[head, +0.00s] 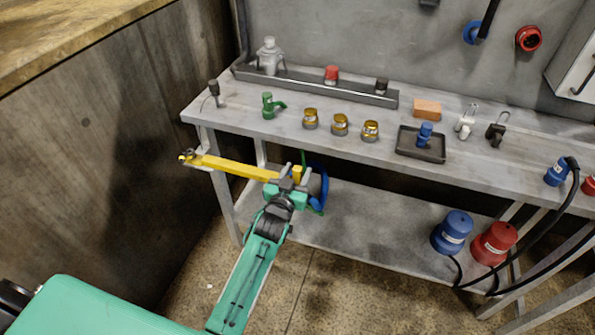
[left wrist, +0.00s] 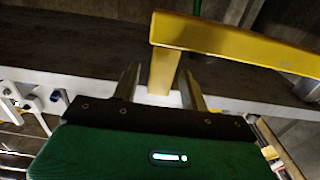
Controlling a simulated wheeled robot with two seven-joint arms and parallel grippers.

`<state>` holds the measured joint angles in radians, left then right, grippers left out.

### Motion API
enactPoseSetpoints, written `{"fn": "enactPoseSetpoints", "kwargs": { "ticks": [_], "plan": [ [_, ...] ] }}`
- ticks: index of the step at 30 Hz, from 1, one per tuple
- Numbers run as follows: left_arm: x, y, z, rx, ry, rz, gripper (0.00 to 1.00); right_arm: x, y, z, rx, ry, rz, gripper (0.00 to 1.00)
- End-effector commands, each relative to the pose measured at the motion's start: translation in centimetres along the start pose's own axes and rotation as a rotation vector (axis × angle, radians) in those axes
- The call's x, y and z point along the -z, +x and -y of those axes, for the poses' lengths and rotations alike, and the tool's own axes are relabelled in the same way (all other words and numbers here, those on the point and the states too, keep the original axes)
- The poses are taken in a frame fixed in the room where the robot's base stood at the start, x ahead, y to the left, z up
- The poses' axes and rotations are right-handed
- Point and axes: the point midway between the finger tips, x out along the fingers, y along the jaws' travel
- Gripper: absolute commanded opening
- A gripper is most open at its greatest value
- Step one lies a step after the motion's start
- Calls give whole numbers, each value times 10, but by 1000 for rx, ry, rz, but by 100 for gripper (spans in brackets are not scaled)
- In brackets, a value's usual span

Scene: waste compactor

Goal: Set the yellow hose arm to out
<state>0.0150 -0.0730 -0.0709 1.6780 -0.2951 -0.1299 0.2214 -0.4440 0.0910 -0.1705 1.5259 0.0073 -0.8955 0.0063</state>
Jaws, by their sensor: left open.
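The yellow hose arm (head: 235,167) is a long bar that reaches left from my left gripper, in front of the workbench's left end. In the left wrist view the yellow bar (left wrist: 240,47) runs across the upper right, and a short yellow post (left wrist: 163,72) drops from its left end. My left gripper (head: 290,180) is at the bar's right end, with its jaws open. In the left wrist view the post shows between its two fingers, with gaps at the sides; I cannot tell how deep it sits between them. My right gripper is not in view.
The grey workbench (head: 290,133) holds a green valve (head: 270,106), several yellow-topped knobs, a dark tray (head: 420,155) and an orange block (head: 427,109). A blue hose coil (head: 319,186) hangs just right of my left gripper. Blue (head: 453,232) and red (head: 494,243) plugs stand on the lower shelf.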

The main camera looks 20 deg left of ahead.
Motion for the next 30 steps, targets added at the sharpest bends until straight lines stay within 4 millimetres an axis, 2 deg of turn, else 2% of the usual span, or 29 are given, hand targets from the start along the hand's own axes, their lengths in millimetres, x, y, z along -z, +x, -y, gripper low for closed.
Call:
{"fn": "enactPoseSetpoints", "kwargs": {
  "ticks": [4,12,14,19,30],
  "plan": [
    [0,7,0,0,0,0,45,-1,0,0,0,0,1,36],
    [0,8,0,0,0,0,45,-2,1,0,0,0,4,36],
    [0,8,0,0,0,0,35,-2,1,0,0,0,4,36],
    [0,8,0,0,0,0,1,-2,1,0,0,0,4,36],
    [0,4,0,-14,3,1,0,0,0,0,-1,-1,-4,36]
  ]
}}
